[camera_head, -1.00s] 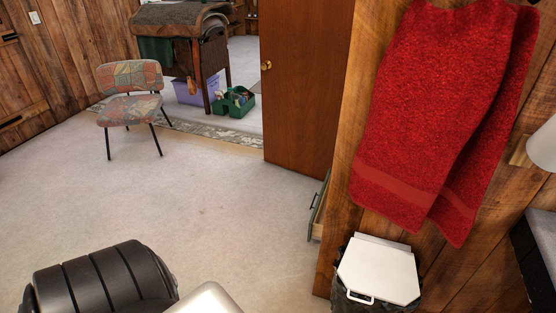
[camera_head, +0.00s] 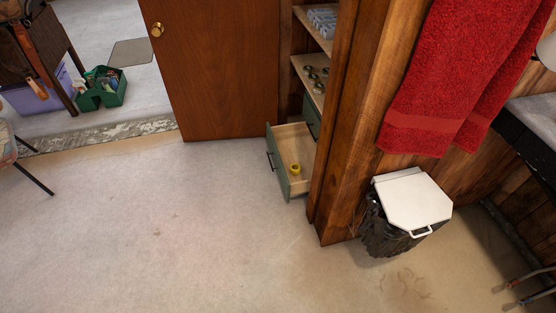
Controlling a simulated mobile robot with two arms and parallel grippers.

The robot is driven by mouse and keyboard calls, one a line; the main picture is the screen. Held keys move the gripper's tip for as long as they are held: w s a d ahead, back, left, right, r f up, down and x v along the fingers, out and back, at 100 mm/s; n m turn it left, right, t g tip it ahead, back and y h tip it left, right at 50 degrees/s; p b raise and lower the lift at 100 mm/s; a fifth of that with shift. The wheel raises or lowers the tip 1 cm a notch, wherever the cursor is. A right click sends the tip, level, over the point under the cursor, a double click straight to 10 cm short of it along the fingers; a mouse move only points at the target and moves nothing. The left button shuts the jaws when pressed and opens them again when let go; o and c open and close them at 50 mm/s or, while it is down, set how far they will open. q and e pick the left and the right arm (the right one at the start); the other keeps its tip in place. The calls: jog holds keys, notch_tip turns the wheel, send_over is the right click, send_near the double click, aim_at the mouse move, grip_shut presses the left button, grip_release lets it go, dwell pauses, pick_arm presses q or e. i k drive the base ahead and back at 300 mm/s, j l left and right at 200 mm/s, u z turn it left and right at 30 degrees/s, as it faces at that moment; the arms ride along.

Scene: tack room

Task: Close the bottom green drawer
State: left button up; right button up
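The bottom green drawer (camera_head: 277,171) stands pulled out low above the carpet, just left of the wooden wall end. It has a green front with a dark handle (camera_head: 270,161) facing left and a pale wood inside. A small yellow object (camera_head: 295,168) lies in it. Another green drawer front (camera_head: 312,116) shows partly above it, inside the cupboard. Neither of my grippers shows in the current head view.
A brown door (camera_head: 215,70) stands behind the drawer. Open shelves (camera_head: 309,75) with small items sit above it. A white-lidded bin (camera_head: 411,198) stands to the right of the wooden post (camera_head: 342,150). Carpet (camera_head: 180,230) in front and left is clear.

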aim_at(290, 144)
jog(key=j+z, duration=0.15)
jog(key=z, duration=0.15)
jog(key=i+j+z, duration=0.8)
jog(key=j, duration=0.1)
